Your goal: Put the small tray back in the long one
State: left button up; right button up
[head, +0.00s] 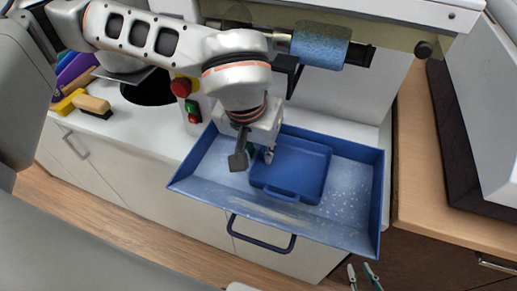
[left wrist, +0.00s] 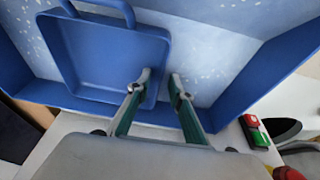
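The small blue tray (head: 312,166) is inside the long blue tray (head: 352,200), near its middle, with its handle toward the front. It looks upright; I cannot tell if it rests fully on the floor. My left gripper (head: 258,154) is low over the long tray at the small tray's left side. In the left wrist view, the small tray (left wrist: 105,60) has one fingertip over its inside and the other beyond its side wall. These fingers (left wrist: 160,86) are apart, with the wall between them. My right gripper (head: 362,275) is open and empty at the bottom edge, outside the long tray.
The long tray has pale speckles on its floor and a front handle (head: 260,242). A blue roller (head: 320,45) is above and behind it. A red button (head: 181,87), a brush (head: 92,105) and a dark round hole are left. A wooden counter (head: 435,190) is right.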

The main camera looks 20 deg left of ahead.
pick_arm(q)
jog(key=shift+r, duration=0.35)
jog(key=v, duration=1.1)
jog(key=shift+r+p, duration=0.3)
jog(key=shift+p, duration=0.05)
jog(key=shift+s, duration=0.1)
